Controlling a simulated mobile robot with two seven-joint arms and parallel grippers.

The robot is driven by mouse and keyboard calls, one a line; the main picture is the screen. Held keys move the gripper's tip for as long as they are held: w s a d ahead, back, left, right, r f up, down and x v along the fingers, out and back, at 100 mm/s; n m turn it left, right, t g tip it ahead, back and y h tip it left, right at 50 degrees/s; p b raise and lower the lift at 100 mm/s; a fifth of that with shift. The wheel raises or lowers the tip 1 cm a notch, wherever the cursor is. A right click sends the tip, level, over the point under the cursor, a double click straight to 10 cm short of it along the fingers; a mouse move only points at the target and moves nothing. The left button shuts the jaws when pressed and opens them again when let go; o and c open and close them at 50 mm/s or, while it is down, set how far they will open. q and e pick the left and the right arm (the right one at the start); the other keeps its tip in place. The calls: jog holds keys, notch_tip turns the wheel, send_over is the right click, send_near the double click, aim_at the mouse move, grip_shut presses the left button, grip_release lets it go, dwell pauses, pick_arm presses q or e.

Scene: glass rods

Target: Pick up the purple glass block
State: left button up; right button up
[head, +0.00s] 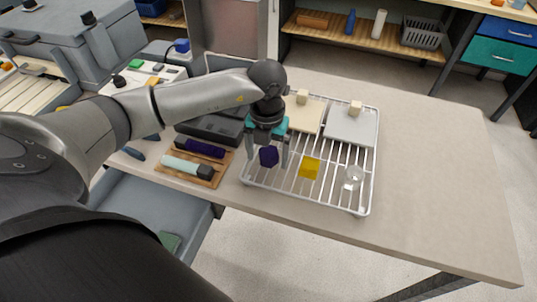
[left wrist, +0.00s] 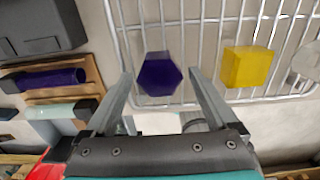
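The purple glass block (head: 269,156) is a dark, faceted piece on the wire rack (head: 366,196). It also shows in the left wrist view (left wrist: 159,75), near the rack's edge. My left gripper (head: 268,158) points down over it. In the left wrist view my left gripper (left wrist: 160,80) is open, with one finger on each side of the block. A gap shows between the block and each finger, at least in this view. Whether the fingers are down at the block's height I cannot tell. My right gripper is not in view.
On the rack, a yellow block (head: 310,167) sits right of the purple one, and a clear glass piece (head: 352,178) farther right. Two flat plates with knobs lie behind. A wooden tray (head: 221,180) with dark and pale rods stands left. The table's right side is clear.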

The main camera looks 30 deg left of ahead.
pick_arm(q)
grip_shut()
dwell(0.5)
jog(key=shift+r, duration=0.2)
